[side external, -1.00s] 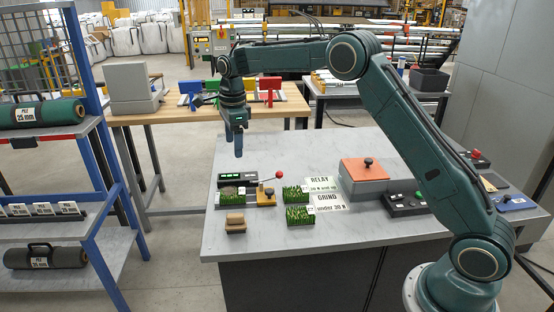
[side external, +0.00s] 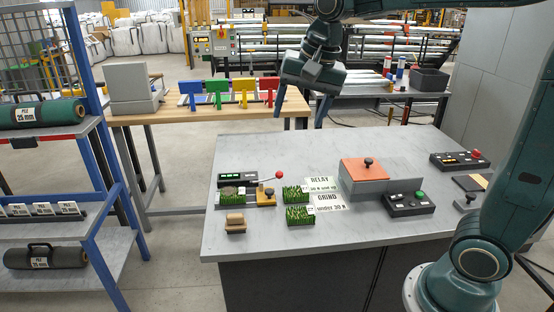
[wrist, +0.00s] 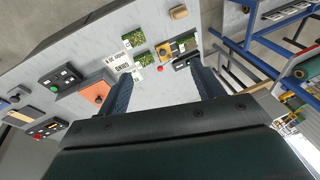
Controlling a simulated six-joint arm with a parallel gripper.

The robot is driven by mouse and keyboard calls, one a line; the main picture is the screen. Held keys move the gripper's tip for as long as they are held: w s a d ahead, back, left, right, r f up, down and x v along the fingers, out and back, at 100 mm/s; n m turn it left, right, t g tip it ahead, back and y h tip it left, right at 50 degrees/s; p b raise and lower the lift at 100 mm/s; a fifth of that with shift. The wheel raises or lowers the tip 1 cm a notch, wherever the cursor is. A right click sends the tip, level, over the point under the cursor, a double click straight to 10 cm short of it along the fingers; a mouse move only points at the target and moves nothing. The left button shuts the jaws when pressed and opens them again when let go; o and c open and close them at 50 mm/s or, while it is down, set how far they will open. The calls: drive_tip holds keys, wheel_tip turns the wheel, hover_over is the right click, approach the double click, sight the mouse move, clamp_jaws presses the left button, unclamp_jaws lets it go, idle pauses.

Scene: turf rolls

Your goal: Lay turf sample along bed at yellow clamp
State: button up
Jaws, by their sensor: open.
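Two green turf samples lie on the grey bench, one by the RELAY card (side external: 295,193) and one by the GRIND card (side external: 300,216). A third turf patch (side external: 229,202) lies in a small fixture with a yellow block (side external: 266,198) and a red-knobbed lever (side external: 279,175). On the wooden table behind, a yellow clamp-like stand (side external: 243,92) is in a row with blue, green and red ones. My gripper (side external: 299,115) is open and empty, high above the bench's back edge. In the wrist view, its two fingers (wrist: 161,75) are spread apart, with the turf samples (wrist: 133,38) beyond them.
A grey box with an orange lid (side external: 365,173) stands right of the cards, beside a button box (side external: 408,204). A brown block (side external: 235,222) lies near the front left edge. The bench's back left is clear. A blue rack (side external: 90,150) stands at the left.

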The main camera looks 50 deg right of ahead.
drive_tip(key=s+f+n+t, duration=0.1)
drive_tip(key=s+f+n, duration=0.1)
drive_tip(key=s+n, duration=0.3)
drive_tip(key=s+f+n+t, duration=0.1)
drive_tip(key=s+f+n, duration=0.2)
drive_tip(key=s, duration=1.1)
drive_tip(key=shift+a+n, duration=0.45)
drive_tip(key=shift+n, duration=0.75)
drive_tip(key=shift+w, duration=0.1)
